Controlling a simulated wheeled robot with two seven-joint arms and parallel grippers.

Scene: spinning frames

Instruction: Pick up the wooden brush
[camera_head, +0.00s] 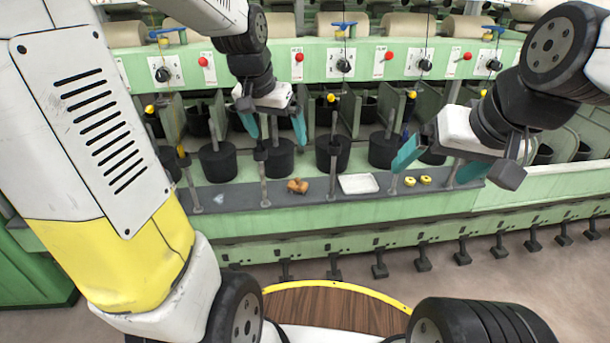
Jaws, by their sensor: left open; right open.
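A small orange-brown object, which looks like the wooden brush (297,186), lies on the dark ledge of the green machine, left of the white tray. My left gripper (278,138) is open and empty. It hangs above the ledge, up and slightly left of the brush in the picture, with its two teal fingers spread. My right gripper (428,174) is open and empty, to the right of the white tray, with its fingers angled down and left around the picture area of two small yellow pieces. Neither gripper appears to touch the brush.
The white tray (358,183) and two yellow pieces (410,181) lie on the dark ledge (240,196). Black cylindrical pots (217,162) and upright metal posts (333,172) stand along it. Red knobs and dials line the green panel behind. A round wooden surface (330,308) is in front.

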